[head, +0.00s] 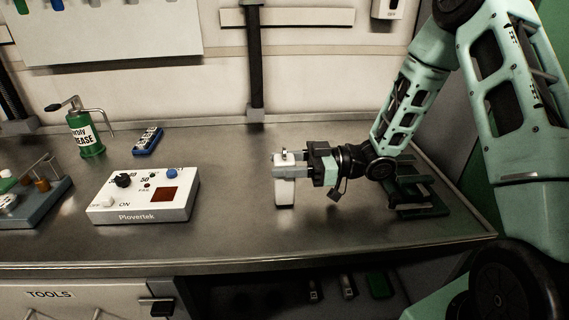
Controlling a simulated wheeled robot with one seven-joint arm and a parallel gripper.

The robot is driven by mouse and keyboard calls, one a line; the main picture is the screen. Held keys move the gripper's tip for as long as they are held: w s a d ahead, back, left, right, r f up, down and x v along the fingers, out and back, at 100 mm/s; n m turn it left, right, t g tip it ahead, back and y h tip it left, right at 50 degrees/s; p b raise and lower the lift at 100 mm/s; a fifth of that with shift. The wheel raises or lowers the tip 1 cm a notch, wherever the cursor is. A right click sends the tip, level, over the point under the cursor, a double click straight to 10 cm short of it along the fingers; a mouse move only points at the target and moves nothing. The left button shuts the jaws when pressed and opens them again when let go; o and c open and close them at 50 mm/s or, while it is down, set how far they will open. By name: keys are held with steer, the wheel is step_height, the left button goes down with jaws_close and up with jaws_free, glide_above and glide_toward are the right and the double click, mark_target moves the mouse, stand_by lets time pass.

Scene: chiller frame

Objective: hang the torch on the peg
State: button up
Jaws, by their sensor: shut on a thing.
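My gripper (286,172) is at the middle right of the bench, shut on a white upright block-like thing, which I take to be the torch (284,194). A small metal piece shows at its top, and its body extends below the fingers. It is close to the bench top; I cannot tell whether it touches. I cannot make out a peg for certain. A pale wall panel (110,35) at the upper left has coloured things along its top edge, cut off by the picture.
A dark green stand (425,199) is partly behind my arm. A dark post (255,70) rises at the back. The middle bench is clear.

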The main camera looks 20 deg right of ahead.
steer(key=o, duration=1.1)
steer(key=shift+f, duration=0.1)
steer(key=shift+r, duration=0.25)
steer(key=b+v, duration=0.2)
steer(key=v, duration=1)
